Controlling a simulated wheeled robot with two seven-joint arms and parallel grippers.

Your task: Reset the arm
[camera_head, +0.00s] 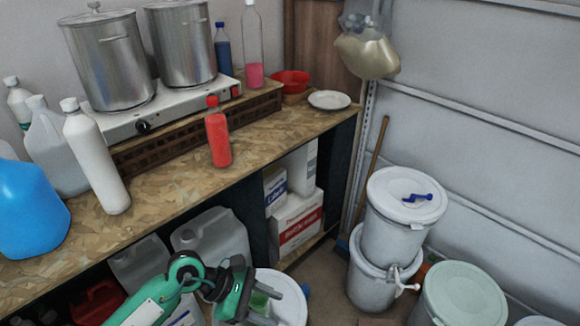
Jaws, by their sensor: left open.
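My left gripper (285,297) is at the lower middle, at the end of my green arm coming in from the bottom left. It is open, with grey fingers, in front of the lower shelf and below the bench edge. A white lidded drum (388,235) with a blue handle-like item (417,197) on its lid stands on another white drum (372,283) at the right. A drum with a pale green lid (462,295) is at the lower right. A white round lid shows partly behind my left gripper. My right gripper is not in view.
The wooden bench (190,185) carries a red bottle (218,135), a white bottle (95,160), a blue jug (30,210), two steel pots on a hot plate, a red bowl (290,81) and a white plate (329,99). Jugs and boxes (296,222) fill the shelf below. A broom leans behind the drums.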

